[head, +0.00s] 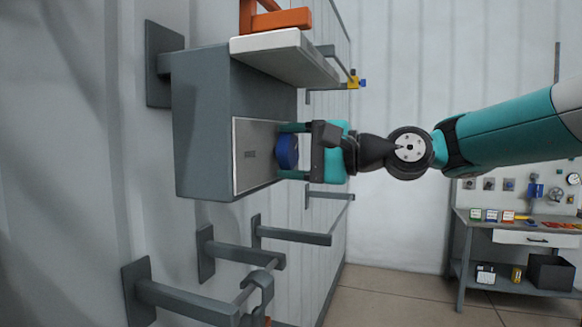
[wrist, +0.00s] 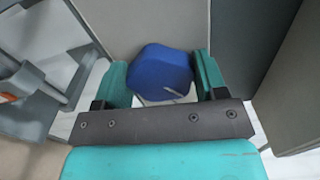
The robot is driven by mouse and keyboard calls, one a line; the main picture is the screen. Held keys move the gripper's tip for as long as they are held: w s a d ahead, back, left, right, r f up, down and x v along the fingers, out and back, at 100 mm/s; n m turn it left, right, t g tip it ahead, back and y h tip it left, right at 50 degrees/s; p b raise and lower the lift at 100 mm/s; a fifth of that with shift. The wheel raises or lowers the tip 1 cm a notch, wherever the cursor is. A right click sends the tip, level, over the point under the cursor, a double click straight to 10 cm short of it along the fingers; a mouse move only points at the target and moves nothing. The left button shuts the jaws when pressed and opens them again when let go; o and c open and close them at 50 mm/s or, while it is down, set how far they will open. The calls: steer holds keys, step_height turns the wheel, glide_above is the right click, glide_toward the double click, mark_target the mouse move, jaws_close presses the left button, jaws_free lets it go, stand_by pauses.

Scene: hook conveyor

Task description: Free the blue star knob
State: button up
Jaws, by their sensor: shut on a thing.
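The blue star knob (head: 287,152) sits against the light panel (head: 256,155) on the front of a grey box (head: 203,140) fixed to the wall. My gripper (head: 291,153) reaches in from the right, with one finger above and one below the knob. In the wrist view the knob (wrist: 160,72) lies between the two teal fingers of my gripper (wrist: 160,82). The fingers are shut on it. A small pale mark shows on the knob's face. The knob's back, where it meets the panel, is hidden.
A pale slab (head: 285,52) juts out at the top of the box, with an orange part (head: 275,20) above. Grey wall brackets (head: 290,236) stick out below. A workbench (head: 520,222) with small items stands at the right. The floor between is clear.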

steer(key=n+b, duration=0.1)
steer(key=n, duration=0.1)
steer(key=n+b, duration=0.1)
steer(key=b, duration=0.1)
steer(key=n+b, duration=0.1)
steer(key=n, duration=0.1)
steer(key=shift+f+n, duration=0.3)
steer(key=shift+r+n+b, duration=0.1)
steer(key=shift+n+b, duration=1.3)
steer(key=shift+n, duration=0.1)
steer(key=shift+w, duration=0.1)
steer(key=o, duration=0.9)
steer(key=shift+d, duration=0.1)
